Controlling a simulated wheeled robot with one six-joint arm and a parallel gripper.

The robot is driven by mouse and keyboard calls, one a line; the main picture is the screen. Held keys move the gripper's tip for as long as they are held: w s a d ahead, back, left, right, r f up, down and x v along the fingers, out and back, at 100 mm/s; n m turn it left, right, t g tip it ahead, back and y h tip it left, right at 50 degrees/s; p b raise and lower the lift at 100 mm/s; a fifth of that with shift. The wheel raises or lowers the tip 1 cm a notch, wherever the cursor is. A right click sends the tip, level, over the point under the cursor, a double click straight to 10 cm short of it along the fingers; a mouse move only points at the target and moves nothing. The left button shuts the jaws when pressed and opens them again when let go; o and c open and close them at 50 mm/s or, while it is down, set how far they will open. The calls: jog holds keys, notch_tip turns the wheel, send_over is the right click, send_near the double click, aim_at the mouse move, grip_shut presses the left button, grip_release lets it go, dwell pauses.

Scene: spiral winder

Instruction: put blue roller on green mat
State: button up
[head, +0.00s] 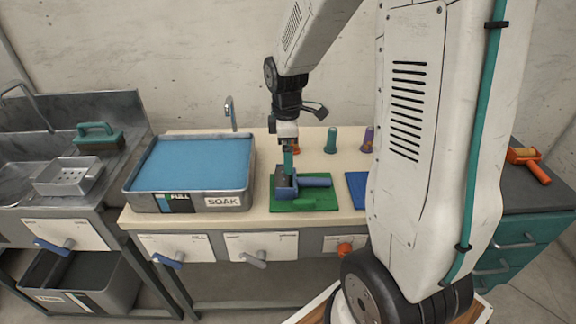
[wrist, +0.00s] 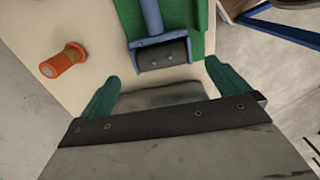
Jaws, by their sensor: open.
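The blue roller (head: 315,182) lies on the green mat (head: 322,202) on the counter. Its blue handle points right in the head view. In the wrist view, the blue roller (wrist: 161,53) shows its dark drum in a blue frame, with the handle running up over the green mat (wrist: 197,45). My gripper (head: 288,160) is over the left end of the roller in the head view. In the wrist view, the two teal fingers of my gripper (wrist: 163,72) are spread apart, with nothing held between them. The drum is beyond the fingertips.
A soak tray (head: 190,203) of blue liquid stands left of the mat. A blue mat (head: 357,188) lies to the right, partly hidden by my arm. Green (head: 331,140), purple (head: 368,140) and orange (wrist: 65,60) spools stand behind. An orange roller (head: 528,160) lies on the right cabinet.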

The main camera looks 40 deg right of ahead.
jog(key=s+a+r+m+t, duration=0.1)
jog(key=s+a+r+m, duration=0.5)
jog(key=s+r, duration=0.6)
jog(key=s+a+r+m, duration=0.3)
jog(key=s+a+m, duration=0.2)
jog(key=s, duration=0.5)
jog(key=shift+s, duration=0.35)
